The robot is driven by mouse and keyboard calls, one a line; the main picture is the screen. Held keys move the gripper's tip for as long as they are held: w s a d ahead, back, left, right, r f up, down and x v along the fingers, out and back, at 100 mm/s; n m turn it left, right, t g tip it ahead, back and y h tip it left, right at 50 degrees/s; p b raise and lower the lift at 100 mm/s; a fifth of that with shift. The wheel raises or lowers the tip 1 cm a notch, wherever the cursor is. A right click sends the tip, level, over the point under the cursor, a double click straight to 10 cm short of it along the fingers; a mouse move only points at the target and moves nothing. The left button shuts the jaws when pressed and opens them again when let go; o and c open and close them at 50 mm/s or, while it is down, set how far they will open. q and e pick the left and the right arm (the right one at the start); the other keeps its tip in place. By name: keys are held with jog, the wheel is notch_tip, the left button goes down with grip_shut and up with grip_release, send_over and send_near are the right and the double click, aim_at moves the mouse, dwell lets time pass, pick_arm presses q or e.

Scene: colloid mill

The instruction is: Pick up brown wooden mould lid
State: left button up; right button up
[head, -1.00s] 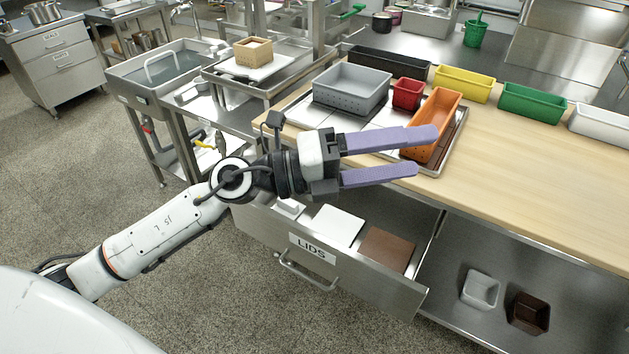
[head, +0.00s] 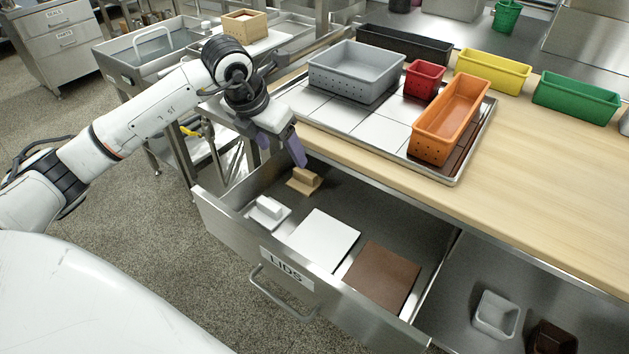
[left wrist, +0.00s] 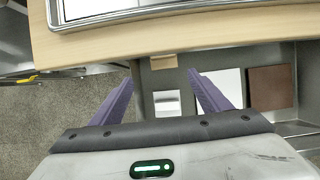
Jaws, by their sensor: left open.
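A small light-brown wooden lid with a raised block handle (head: 305,180) lies at the back left of the open drawer marked LIDS. It also shows in the left wrist view (left wrist: 163,62), partly hidden by the counter edge. A flat dark-brown plate (head: 382,276) lies at the drawer's right end and shows in the left wrist view (left wrist: 270,88). My left gripper (head: 284,150) is open and empty, fingers pointing down, above the back left of the drawer near the wooden lid. In the left wrist view, the gripper (left wrist: 161,80) has its fingers spread. My right gripper is out of view.
A white lid with a handle (head: 267,212) and a flat white plate (head: 323,238) share the drawer (head: 218,228). The wooden counter edge (head: 375,173) overhangs the drawer's back. A tray (head: 455,176) above holds grey, red and orange bins.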

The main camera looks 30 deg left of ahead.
pick_arm(q)
jog(key=b, duration=0.1)
send_near(302, 175)
notch_tip(302, 175, down, 3)
jog(key=shift+w+r+b+x, duration=0.1)
jog(key=shift+w+b+x, duration=0.1)
jog(key=shift+x, duration=0.7)
jog(key=shift+w+r+b+x, duration=0.1)
jog(key=shift+w+x, duration=0.05)
jog(key=shift+x, duration=0.75)
jog(key=shift+w+r+b+x, duration=0.1)
jog(key=shift+w+x, duration=0.1)
jog(key=shift+x, duration=0.7)
jog(key=c, duration=1.1)
jog(key=shift+c, duration=0.2)
